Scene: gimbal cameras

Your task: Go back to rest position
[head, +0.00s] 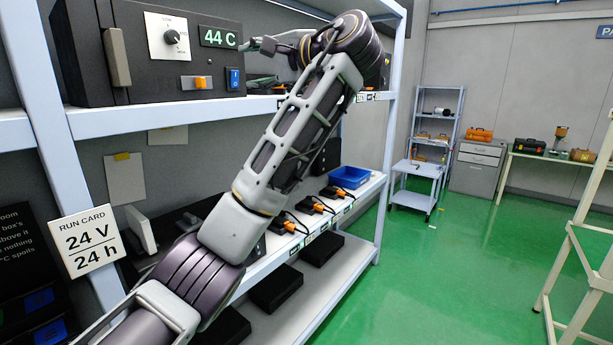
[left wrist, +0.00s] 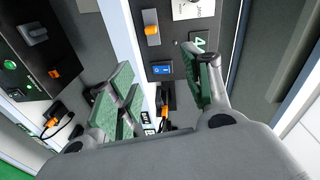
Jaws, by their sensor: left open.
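My left arm reaches up across the middle of the head view, and its gripper (head: 268,45) is at the upper shelf, in front of and right of the black control box (head: 150,65). In the left wrist view the green-padded fingers of the left gripper (left wrist: 162,92) are spread apart with nothing between them. The box carries a dial (head: 171,37), a 44 C display (head: 219,37), an orange-handled switch (head: 197,83) and a blue rocker switch (head: 234,79). My right gripper is not in view.
The pale shelf post (head: 45,130) and upper shelf edge (head: 170,118) are close to my left arm. A blue bin (head: 349,177) and several orange-tipped cables sit on the lower shelf. A run card (head: 86,242) hangs in front. Green floor (head: 440,280) is clear at right, beside a pale frame (head: 580,270).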

